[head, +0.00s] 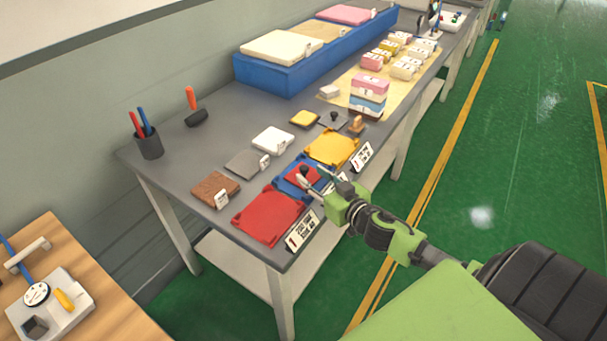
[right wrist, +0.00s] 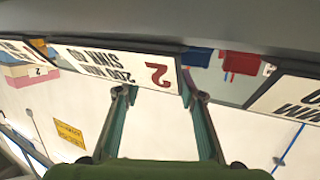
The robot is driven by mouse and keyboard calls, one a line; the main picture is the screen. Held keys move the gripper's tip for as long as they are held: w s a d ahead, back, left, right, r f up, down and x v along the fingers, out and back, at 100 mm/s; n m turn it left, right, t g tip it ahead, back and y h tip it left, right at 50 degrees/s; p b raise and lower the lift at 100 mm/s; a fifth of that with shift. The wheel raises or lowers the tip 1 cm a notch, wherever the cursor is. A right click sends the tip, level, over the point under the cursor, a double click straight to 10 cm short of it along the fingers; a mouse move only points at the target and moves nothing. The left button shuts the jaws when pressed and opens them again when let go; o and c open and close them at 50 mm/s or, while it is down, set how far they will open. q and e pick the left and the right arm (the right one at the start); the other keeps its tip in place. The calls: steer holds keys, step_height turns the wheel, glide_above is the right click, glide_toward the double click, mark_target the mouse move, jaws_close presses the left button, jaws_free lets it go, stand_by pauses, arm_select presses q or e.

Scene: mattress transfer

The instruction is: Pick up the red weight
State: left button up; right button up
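The red weight (head: 301,176) is a flat red block with a dark knob on top. It sits on the blue tray (head: 284,187) near the table's front edge in the head view. My right gripper (head: 312,176) is at the right side of the weight, its fingers spread apart around or over the block's near side; I cannot tell if they touch it. In the right wrist view the gripper (right wrist: 158,90) shows two separated fingers with nothing held between them. My left gripper is not in view.
A red tray (head: 267,219) and a yellow tray (head: 331,148) flank the blue one. Number cards (head: 301,231) stand along the table's front edge. A brown block (head: 215,189), a grey pad (head: 243,164) and a white pad (head: 272,139) lie behind. A pen cup (head: 149,146) stands at left.

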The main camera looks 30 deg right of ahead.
mark_target(305, 168)
steer(key=shift+w, duration=0.35)
steer(key=shift+p+x, duration=0.6)
steer(key=shift+x, duration=1.8)
steer(key=shift+d+r, duration=0.1)
jaws_close()
steer(key=shift+r, duration=0.1)
